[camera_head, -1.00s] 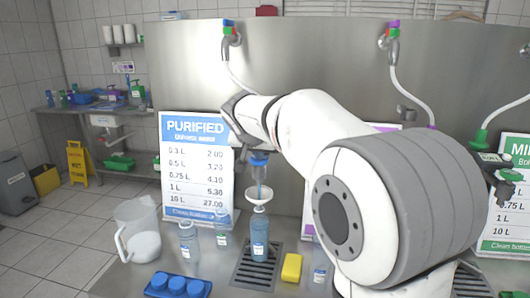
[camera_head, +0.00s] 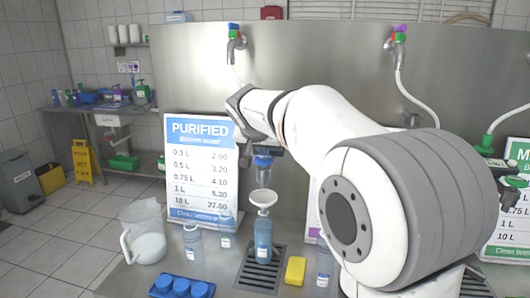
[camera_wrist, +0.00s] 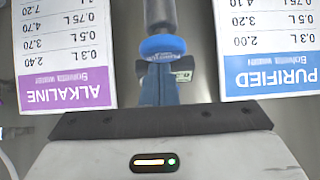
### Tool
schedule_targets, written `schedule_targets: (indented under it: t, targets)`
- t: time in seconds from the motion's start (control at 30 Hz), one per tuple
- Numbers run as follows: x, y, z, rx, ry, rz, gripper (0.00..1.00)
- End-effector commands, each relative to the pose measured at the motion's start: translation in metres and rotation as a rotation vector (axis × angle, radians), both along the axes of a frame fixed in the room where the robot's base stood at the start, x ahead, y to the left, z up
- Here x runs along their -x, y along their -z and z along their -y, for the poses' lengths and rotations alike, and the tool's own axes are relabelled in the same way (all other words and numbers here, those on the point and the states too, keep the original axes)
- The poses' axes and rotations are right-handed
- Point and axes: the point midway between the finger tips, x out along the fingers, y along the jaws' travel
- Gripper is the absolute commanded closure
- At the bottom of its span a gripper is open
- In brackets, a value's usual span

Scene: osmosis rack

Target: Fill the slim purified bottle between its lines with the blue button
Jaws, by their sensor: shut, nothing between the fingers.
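The slim bottle (camera_head: 263,241) stands upright on the drain grate, with a white funnel (camera_head: 264,198) in its mouth. Bluish liquid shows in it; its lines are too small to read. A blue-topped nozzle (camera_head: 263,161) hangs just above the funnel. In the wrist view a round blue piece (camera_wrist: 163,47) lies just beyond my gripper (camera_wrist: 160,84), whose narrow blue fingers are shut together. I cannot tell whether they touch it. In the head view my arm largely hides the gripper. The PURIFIED sign (camera_head: 200,170) stands behind, left of the nozzle.
A clear pitcher (camera_head: 143,234), two small bottles (camera_head: 193,243) (camera_head: 225,232) and a blue tray of caps (camera_head: 166,291) stand left of the grate (camera_head: 246,275). A yellow sponge (camera_head: 295,270) and another bottle (camera_head: 323,265) are close on its right.

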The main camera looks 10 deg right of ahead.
Motion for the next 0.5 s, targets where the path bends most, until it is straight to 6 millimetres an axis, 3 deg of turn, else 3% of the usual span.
schedule_targets:
  t: [0.03,0.3,0.5]
  targets:
    - [0.001,-0.022,0.0,-0.001,-0.001,0.007,1.0]
    - [0.041,-0.06,-0.018,-0.002,-0.005,0.013,1.0]
    - [0.06,-0.081,-0.025,0.0,-0.005,0.012,1.0]
